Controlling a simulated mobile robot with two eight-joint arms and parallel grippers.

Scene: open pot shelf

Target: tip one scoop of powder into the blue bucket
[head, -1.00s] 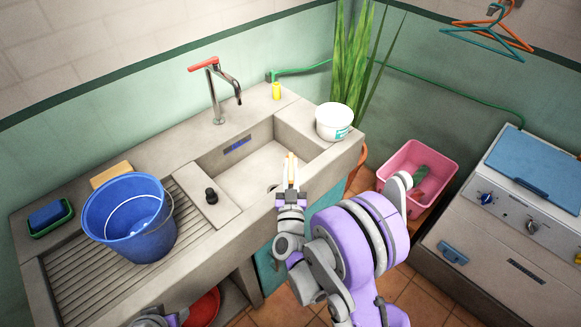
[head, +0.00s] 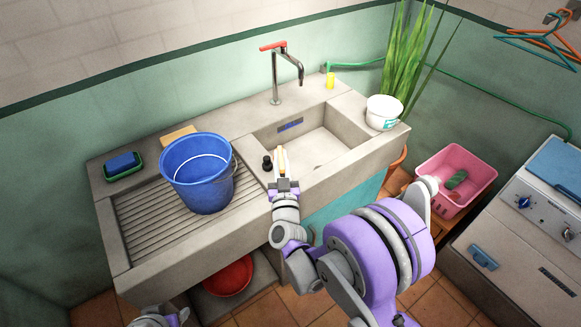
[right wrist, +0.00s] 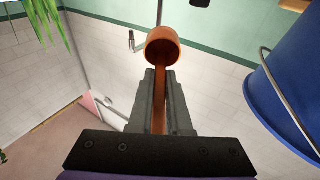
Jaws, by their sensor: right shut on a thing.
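The blue bucket (head: 202,185) stands on the ribbed drainboard, left of the sink basin. The bucket also shows there at the right edge (right wrist: 268,95). A white tub (head: 383,113) stands on the counter's right end. My left gripper shows only partly at the bottom edge (head: 160,319).
A tap (head: 276,75) rises behind the sink basin (head: 318,148). A dark stopper (head: 267,163) stands between basin and drainboard. A sponge in a green tray (head: 124,166) lies at the left. A red basin (head: 228,276) is below, a pink crate (head: 455,178) at the right.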

